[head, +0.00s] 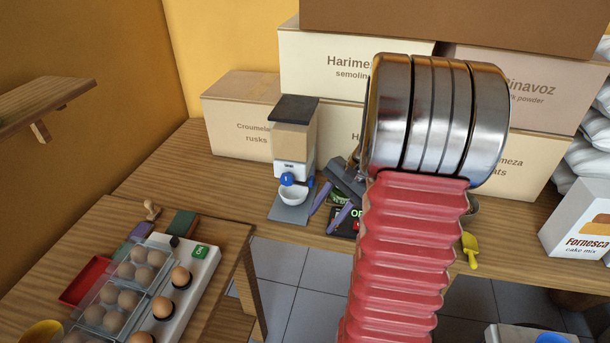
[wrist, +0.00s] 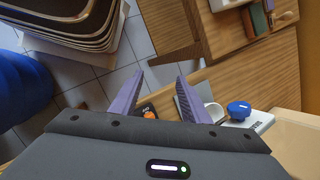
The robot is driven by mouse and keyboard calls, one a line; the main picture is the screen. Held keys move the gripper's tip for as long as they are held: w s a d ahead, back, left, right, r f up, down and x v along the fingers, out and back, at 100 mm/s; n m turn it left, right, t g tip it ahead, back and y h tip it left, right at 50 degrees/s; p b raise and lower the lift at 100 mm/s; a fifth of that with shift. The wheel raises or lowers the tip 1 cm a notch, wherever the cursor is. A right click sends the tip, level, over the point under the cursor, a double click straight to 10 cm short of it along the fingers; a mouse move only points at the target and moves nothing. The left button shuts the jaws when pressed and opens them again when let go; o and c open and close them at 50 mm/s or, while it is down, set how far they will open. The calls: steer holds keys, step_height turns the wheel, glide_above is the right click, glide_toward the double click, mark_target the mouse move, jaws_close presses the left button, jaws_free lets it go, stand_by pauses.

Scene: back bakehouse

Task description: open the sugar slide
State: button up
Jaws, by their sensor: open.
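A sugar dispenser (head: 293,140) with a dark lid, a tan hopper and a white lower body stands on the back counter. A blue knob (head: 287,179) is on its front, above a white bowl (head: 292,195); I take this knob for the slide's handle. The knob (wrist: 239,110) and part of the bowl (wrist: 212,112) also show in the wrist view, right of my fingers. My gripper (head: 322,221) is open and empty, right of the bowl and apart from the knob. Its purple fingers (wrist: 161,78) show in the wrist view. I cannot tell the slide's position.
Cartons (head: 238,115) stand behind the dispenser. A yellow scoop (head: 470,250) lies at the right. An egg tray (head: 175,300) stands on the front left table. Counter left of the dispenser is clear.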

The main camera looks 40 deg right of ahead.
mark_target(312, 178)
steer(key=w+d+f+m+t+y, duration=0.1)
steer(key=d+m+t, duration=0.1)
steer(key=d, duration=0.3)
steer(key=w+d+f+m+t, duration=0.1)
steer(key=w+d+m+t, duration=0.1)
steer(key=d+m, duration=0.2)
steer(key=w+d+m+t+y, duration=0.1)
steer(key=d+m+t, duration=0.1)
steer(key=d+m, duration=0.2)
steer(key=shift+w+d+f+y, duration=0.15)
steer(key=shift+w+d+f, duration=0.05)
steer(key=shift+d, duration=0.45)
steer(key=shift+w+d+f+y, duration=0.15)
steer(key=shift+w+d+f, duration=0.05)
steer(key=shift+d, duration=0.45)
steer(key=r, duration=0.1)
steer(key=w+d+r+m+t, duration=0.1)
steer(key=w+r+m+t+y, duration=0.1)
steer(key=r, duration=0.1)
steer(key=shift+w+d, duration=0.1)
steer(key=shift+d, duration=0.25)
steer(key=x, duration=1.4)
steer(key=shift+c, duration=0.4)
